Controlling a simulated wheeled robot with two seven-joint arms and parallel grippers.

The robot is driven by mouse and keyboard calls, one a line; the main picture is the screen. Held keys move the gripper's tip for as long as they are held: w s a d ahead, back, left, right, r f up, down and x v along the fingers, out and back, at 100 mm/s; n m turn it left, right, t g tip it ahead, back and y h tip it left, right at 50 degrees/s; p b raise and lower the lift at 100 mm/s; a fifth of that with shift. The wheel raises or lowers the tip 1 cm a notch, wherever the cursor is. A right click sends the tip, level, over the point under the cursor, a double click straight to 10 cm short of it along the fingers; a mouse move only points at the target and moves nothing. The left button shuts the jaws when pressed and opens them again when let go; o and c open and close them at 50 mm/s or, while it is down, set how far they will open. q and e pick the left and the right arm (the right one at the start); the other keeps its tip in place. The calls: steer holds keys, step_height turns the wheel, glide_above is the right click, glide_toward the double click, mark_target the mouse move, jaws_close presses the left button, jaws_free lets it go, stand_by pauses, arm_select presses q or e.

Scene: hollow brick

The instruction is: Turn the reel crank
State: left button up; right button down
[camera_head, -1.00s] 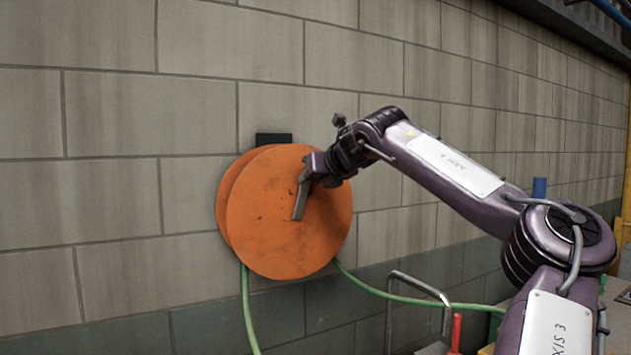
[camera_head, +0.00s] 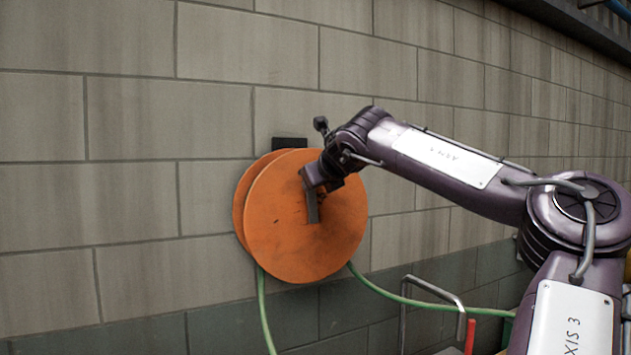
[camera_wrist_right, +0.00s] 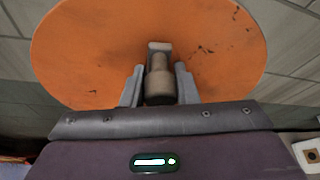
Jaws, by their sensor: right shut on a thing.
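The orange reel (camera_head: 280,235) is mounted on the block wall in the head view, its round face toward me. A grey crank arm (camera_head: 312,207) stands out on its face, its upper end hidden behind my right gripper (camera_head: 309,181). In the right wrist view, the right gripper (camera_wrist_right: 158,85) has its two fingers on either side of the crank's knob (camera_wrist_right: 159,82), shut on it. The orange reel face (camera_wrist_right: 95,50) fills the back of that view, and the end of the crank arm (camera_wrist_right: 160,46) shows beyond the knob. My left gripper is not in view.
A green hose (camera_head: 264,310) hangs below the reel, and another stretch runs off to the right. A dark bracket (camera_head: 290,142) sits behind the reel's top. A bent grey metal bar (camera_head: 433,290) and a red handle (camera_head: 470,335) stand at the lower right. The wall left of the reel is clear.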

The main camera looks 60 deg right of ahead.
steer(key=shift+d+f, duration=0.15)
steer(key=c, duration=1.4)
jaws_free()
steer(key=shift+s, duration=0.1)
steer(key=shift+o, duration=1.3)
steer(key=shift+d, duration=0.3)
steer(key=shift+a, duration=0.25)
steer(key=b+v, duration=0.3)
steer(key=v, duration=0.4)
steer(key=shift+s+d, duration=0.1)
steer(key=shift+s, duration=0.05)
